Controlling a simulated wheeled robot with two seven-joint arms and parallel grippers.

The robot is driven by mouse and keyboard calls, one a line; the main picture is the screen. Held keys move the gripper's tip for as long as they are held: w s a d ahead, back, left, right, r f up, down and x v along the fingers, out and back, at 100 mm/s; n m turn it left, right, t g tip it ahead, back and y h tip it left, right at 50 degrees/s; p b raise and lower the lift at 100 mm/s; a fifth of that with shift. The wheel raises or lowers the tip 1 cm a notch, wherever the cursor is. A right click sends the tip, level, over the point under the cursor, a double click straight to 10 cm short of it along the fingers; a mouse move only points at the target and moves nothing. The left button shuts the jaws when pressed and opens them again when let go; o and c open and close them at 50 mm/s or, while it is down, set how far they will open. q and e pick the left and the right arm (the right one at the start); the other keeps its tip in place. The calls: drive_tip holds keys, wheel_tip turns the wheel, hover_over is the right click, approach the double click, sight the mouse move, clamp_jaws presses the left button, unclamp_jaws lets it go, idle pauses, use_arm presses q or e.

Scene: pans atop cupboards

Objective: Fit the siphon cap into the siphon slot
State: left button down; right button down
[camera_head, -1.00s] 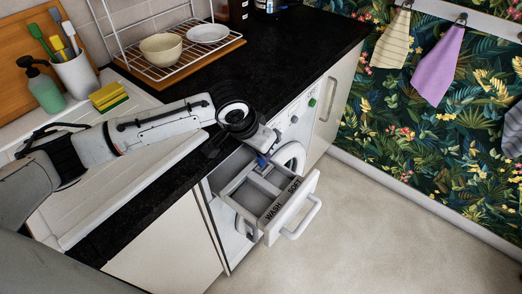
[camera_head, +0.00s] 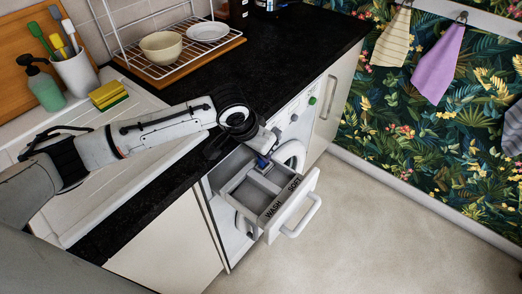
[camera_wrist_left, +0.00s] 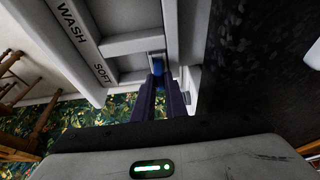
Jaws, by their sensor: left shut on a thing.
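The detergent drawer (camera_head: 285,216) is pulled out of the white washing machine, with "WASH" and "SOFT" on its front. It also shows in the left wrist view (camera_wrist_left: 132,44). My left gripper (camera_head: 262,160) reaches over the counter edge to the back of the drawer. In the left wrist view my left gripper (camera_wrist_left: 160,85) is shut on a small blue siphon cap (camera_wrist_left: 157,70), at the back end of the SOFT side. The cap is mostly hidden between the fingers. The siphon slot is not clear, and I cannot tell whether the cap touches it. My right gripper is not in view.
The black countertop (camera_head: 290,60) overhangs the machine close to my left arm. A dish rack (camera_head: 175,60) with a bowl and plate, a yellow sponge (camera_head: 108,95) and a green soap bottle (camera_head: 42,88) stand behind. The floor at right is clear.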

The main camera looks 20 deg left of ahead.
use_arm(q)
drive_tip(key=shift+f, duration=0.55)
drive_tip(key=c, duration=1.7)
unclamp_jaws()
drive_tip(key=shift+f, duration=0.1)
drive_tip(key=v, duration=1)
drive_tip(key=shift+r, duration=0.2)
drive_tip(key=shift+s, duration=0.1)
